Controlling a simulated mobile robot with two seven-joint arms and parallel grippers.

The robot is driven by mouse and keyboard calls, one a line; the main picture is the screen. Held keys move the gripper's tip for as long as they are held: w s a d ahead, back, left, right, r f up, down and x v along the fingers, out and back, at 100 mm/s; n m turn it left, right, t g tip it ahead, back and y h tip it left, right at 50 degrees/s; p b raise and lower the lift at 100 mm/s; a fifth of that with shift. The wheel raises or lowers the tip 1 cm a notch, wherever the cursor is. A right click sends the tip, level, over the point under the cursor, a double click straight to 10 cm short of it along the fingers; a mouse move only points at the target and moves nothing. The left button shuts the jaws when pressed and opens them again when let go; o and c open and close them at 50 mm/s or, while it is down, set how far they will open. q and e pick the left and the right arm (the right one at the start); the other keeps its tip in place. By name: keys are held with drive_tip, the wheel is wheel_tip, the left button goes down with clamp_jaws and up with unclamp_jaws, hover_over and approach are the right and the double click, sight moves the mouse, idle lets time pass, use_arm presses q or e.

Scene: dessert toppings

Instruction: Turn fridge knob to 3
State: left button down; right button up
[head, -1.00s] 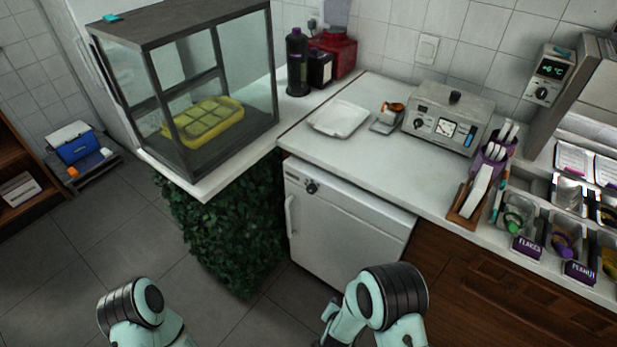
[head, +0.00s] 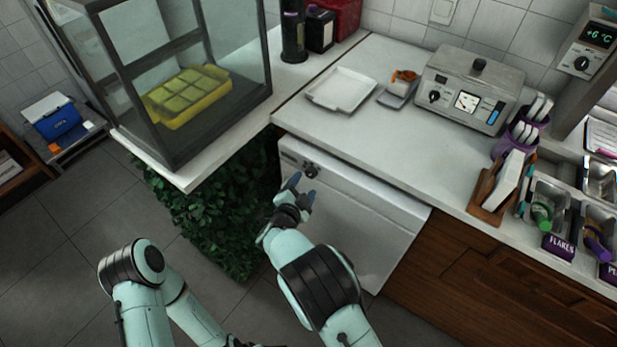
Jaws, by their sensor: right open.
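The white under-counter fridge (head: 365,240) stands below the counter, its door closed. Its small dark knob (head: 311,170) sits at the upper left of the front; its number marks are too small to read. My right gripper (head: 299,190) is open, with its two fingers apart just below and left of the knob. I see nothing between the fingers, and I cannot tell whether they touch the fridge. My left arm shows at the lower left, but its gripper is out of view.
The counter (head: 400,140) above holds a white tray (head: 341,89), a small scale (head: 398,92) and a metal control box (head: 468,90). A glass display case (head: 172,150) stands on the left counter above green foliage (head: 205,225). Wooden cabinets (head: 490,270) adjoin the fridge at right.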

sight(310, 175)
drive_tip(key=x, duration=0.5)
drive_tip(key=shift+w, duration=0.2)
drive_tip(key=c, duration=1)
